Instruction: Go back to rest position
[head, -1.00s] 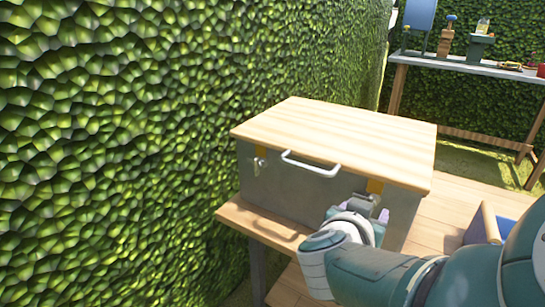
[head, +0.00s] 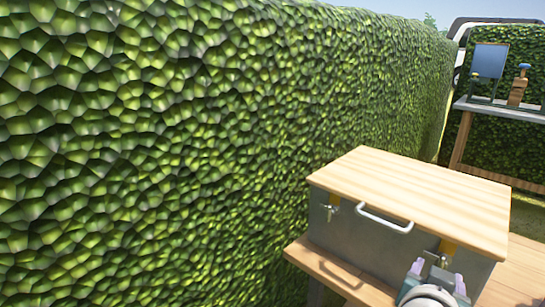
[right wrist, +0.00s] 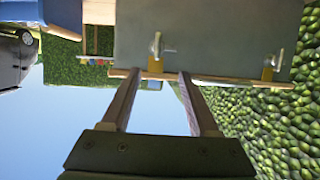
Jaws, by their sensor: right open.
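My right gripper (head: 436,268) is at the lower right of the head view, just in front of the right latch of a grey box (head: 372,240). In the right wrist view its two fingers (right wrist: 158,76) are apart with nothing between them. The box has a closed light-wood lid (head: 415,197), a white front handle (head: 385,219) and a left latch (head: 332,208). The box front also fills the top of the right wrist view (right wrist: 215,25), with two metal latches showing. My left gripper is out of view.
The box stands on a wooden table (head: 340,272). A tall green hedge (head: 150,150) runs along the left and behind. A workbench (head: 500,108) with a blue panel (head: 490,60) and tools stands at the far right.

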